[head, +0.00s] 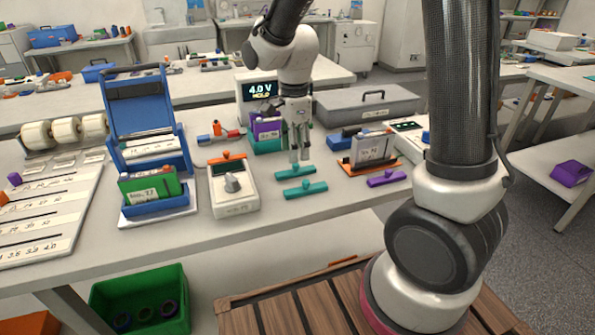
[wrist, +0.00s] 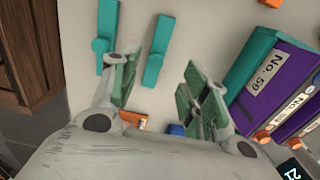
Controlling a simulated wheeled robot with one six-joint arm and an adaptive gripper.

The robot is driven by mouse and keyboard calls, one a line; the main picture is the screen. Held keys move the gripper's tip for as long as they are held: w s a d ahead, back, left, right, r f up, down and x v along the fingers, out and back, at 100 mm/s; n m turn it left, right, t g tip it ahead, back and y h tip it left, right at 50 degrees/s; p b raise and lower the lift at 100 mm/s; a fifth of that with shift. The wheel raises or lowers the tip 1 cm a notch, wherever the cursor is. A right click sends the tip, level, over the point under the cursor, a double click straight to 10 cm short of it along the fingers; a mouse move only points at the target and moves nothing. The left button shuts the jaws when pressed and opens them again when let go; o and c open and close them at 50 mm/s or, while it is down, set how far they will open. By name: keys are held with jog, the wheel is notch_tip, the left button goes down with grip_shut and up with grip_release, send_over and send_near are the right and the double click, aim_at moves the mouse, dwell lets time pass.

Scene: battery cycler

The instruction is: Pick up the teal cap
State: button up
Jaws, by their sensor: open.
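The farther teal cap (head: 294,172) is just below my gripper (head: 299,158) in the head view; the nearer teal cap (head: 305,190) lies closer to the table's front edge. In the wrist view my gripper (wrist: 157,82) is open and empty, pointing down. One teal cap (wrist: 158,52) shows between the finger directions, beyond the fingertips. The other teal cap (wrist: 104,38) is to its left, by the left finger. I see no contact with either.
A purple cap (head: 387,178) and an orange tray (head: 368,168) with a grey module lie to the right. A white device with a knob (head: 233,187) stands left. A purple and teal module (wrist: 275,78) labelled No. 59 stands right of my fingers in the wrist view.

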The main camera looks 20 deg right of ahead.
aim_at(296, 164)
jog(key=f, duration=0.5)
jog(key=shift+s+f, duration=0.3)
jog(key=shift+f, duration=0.05)
jog(key=shift+c, duration=0.3)
jog(key=c, duration=0.8)
